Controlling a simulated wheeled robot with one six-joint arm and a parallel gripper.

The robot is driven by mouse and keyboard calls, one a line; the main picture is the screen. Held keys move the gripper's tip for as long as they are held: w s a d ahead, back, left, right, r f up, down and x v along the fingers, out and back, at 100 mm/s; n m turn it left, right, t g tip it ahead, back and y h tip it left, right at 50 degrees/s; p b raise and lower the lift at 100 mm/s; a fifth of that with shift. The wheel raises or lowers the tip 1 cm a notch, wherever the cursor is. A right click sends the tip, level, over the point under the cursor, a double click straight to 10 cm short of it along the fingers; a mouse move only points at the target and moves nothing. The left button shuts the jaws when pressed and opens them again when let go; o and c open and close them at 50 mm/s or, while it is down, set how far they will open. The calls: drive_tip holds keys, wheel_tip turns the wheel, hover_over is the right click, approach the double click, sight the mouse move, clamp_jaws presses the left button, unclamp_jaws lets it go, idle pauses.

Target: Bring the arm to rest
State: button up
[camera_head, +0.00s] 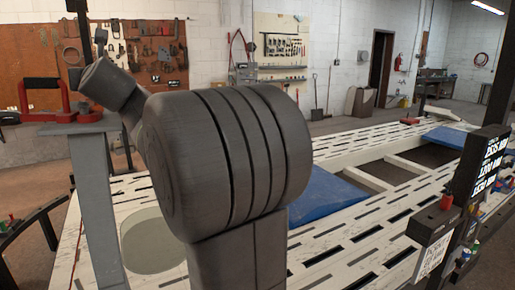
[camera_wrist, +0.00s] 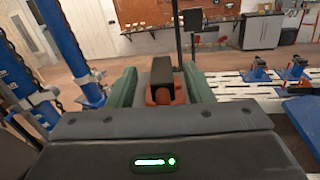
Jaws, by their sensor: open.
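My gripper (camera_wrist: 160,90) shows in the wrist view with its two green fingers spread apart. Between them, farther off, I see an orange-brown thing with a dark block on top; nothing shows as gripped. I cannot tell how far it lies beyond the fingertips. In the head view my grey arm fills the middle and stands over the white slotted frame bench (camera_head: 355,240). I cannot make out the gripper's fingers in the head view.
Blue posts (camera_wrist: 75,50) stand close on the left in the wrist view. Blue clamps (camera_wrist: 260,70) sit on the bench at right. In the head view a sign post (camera_head: 475,165) stands at right, a red-handled tool (camera_head: 42,100) at left. Open floor lies beyond the bench.

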drive_tip(key=shift+x, duration=0.9)
drive_tip(key=shift+w+a+r+p, duration=0.1)
drive_tip(key=shift+r+p, duration=0.15)
drive_tip(key=shift+p, duration=0.05)
